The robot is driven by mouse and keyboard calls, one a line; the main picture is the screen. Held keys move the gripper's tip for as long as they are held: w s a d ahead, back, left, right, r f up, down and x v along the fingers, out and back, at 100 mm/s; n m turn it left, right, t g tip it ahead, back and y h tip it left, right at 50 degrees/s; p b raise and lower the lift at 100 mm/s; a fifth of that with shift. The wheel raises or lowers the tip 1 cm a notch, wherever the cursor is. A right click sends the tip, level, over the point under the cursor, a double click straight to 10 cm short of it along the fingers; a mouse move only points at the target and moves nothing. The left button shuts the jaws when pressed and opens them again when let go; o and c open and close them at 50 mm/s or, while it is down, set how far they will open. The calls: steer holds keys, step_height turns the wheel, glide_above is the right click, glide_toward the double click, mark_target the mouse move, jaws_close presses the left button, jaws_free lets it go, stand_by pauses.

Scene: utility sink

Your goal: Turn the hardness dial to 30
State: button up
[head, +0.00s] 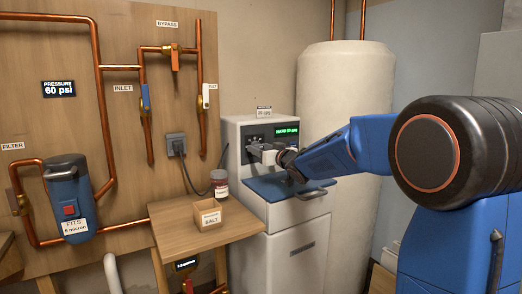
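The white water softener cabinet (298,252) stands right of the wooden bench. Its upper front has a dark control panel with a green lit display (287,131) that reads HARD and a gpg value; the digits are too small to read surely. A small label (264,112) ending in gpg stands on top. I cannot tell whether the fingers touch or hold anything.
The cabinet's blue lid (280,187) with a handle (313,195) lies just below my gripper. A tall pale tank (343,90) stands behind.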

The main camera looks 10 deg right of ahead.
steer(key=shift+s, duration=0.1)
steer(key=v, duration=1.7)
steer(key=shift+s+d, duration=0.1)
steer(key=s+d+f+m+g+h, duration=0.25)
steer(key=s+f+h, duration=0.2)
steer(key=s, duration=0.35)
steer(key=s+d+f+m+g+h, duration=0.25)
steer(key=s+d+f, duration=0.2)
steer(key=s, duration=0.25)
steer(key=s+a+f+g, duration=0.2)
steer(key=s+f, duration=0.3)
steer(key=s, duration=0.3)
steer(key=s+a+f+n+g+y, duration=0.1)
steer(key=s+a+f+g, duration=0.1)
steer(key=s, duration=0.6)
steer(key=s+a+f+g, duration=0.2)
steer(key=s+f+g, duration=0.1)
steer(key=s+f, duration=0.4)
steer(key=shift+s+f+n, duration=0.3)
steer(key=shift+s, duration=0.45)
steer(key=shift+c, duration=0.5)
